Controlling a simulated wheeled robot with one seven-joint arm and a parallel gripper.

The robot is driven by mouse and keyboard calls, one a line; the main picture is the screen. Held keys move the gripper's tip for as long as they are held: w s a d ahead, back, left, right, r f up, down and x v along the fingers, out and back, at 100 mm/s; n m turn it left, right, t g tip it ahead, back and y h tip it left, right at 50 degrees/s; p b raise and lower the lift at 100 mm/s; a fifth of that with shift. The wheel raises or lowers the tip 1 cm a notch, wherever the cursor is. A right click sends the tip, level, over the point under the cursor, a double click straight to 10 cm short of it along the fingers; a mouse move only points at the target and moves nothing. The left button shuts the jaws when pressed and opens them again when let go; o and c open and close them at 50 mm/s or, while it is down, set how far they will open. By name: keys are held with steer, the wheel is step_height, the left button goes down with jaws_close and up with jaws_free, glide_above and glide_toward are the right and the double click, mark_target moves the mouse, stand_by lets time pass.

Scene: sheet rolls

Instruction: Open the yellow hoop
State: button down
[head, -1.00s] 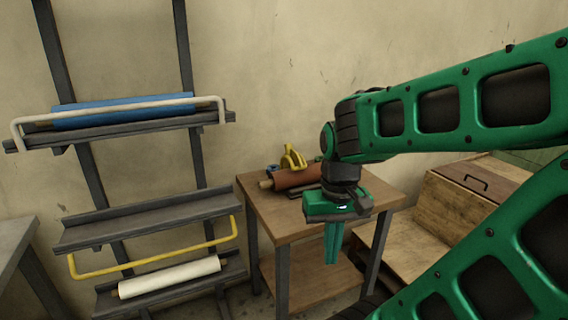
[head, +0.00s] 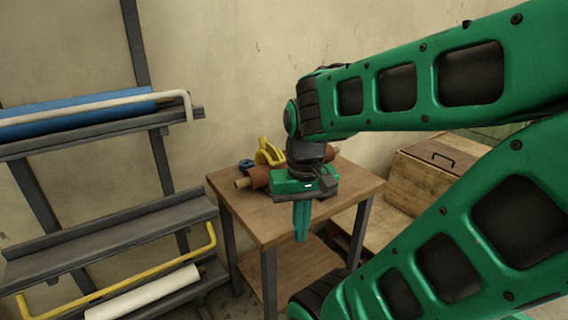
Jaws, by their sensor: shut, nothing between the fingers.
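The yellow hoop (head: 128,275) is a bent bar at the lower shelf of the rack, at the lower left.
A white hoop (head: 100,103) crosses a blue roll (head: 75,112) on the upper shelf. The middle shelf (head: 110,238) is empty. The wooden table (head: 262,222) carries a brown roll (head: 256,177) and a yellow tool (head: 268,152). A wooden chest (head: 425,180) stands at right.

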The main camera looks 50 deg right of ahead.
steer(key=w+d+m+t+h, duration=0.1)
steer(key=w+d+m+t, duration=0.3)
steer(key=w+d+m, duration=0.95)
steer(key=w+d+m+t+h, duration=0.1)
steer(key=w+d+m+t, duration=0.35)
steer(key=d+m, duration=1)
steer(key=shift+w+a+f+m+g, duration=0.3)
steer(key=shift+w+f+m, duration=0.35)
steer(key=shift+w, duration=0.9)
steer(key=shift+w+a+f+m+g, duration=0.3)
steer(key=shift+w+f+m, duration=0.35)
steer(key=shift+w, duration=0.9)
steer(key=shift+w+a+f+m+g, duration=0.15)
steer(key=shift+w+a+f+m, duration=0.45)
steer(key=shift+w, duration=0.95)
steer(key=shift+d, duration=0.4)
